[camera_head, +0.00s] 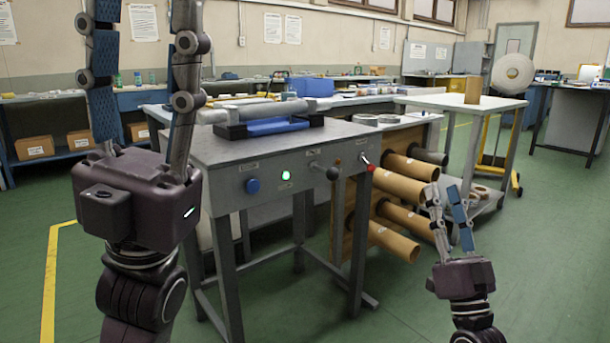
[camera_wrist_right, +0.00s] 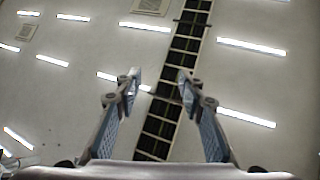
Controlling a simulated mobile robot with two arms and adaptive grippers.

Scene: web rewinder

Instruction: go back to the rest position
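My left gripper (camera_head: 140,28) stands large and upright at the left, in front of the rewinder table (camera_head: 268,158). Its two fingers are spread with a clear gap and nothing between them; their tips are cut off by the top edge. My right gripper (camera_head: 443,190) is lower right, pointing up, in front of the cardboard tubes. In the right wrist view my right gripper (camera_wrist_right: 159,78) has its fingers apart and empty, with only ceiling and lamps behind.
The rewinder table has a blue button (camera_head: 252,186), a lit green button (camera_head: 286,175), a black knob (camera_head: 332,173) and a red-tipped lever (camera_head: 365,160). Cardboard tubes (camera_head: 394,242) stick out of a rack. A white table (camera_head: 462,101) stands behind. Green floor (camera_head: 540,265) is clear at right.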

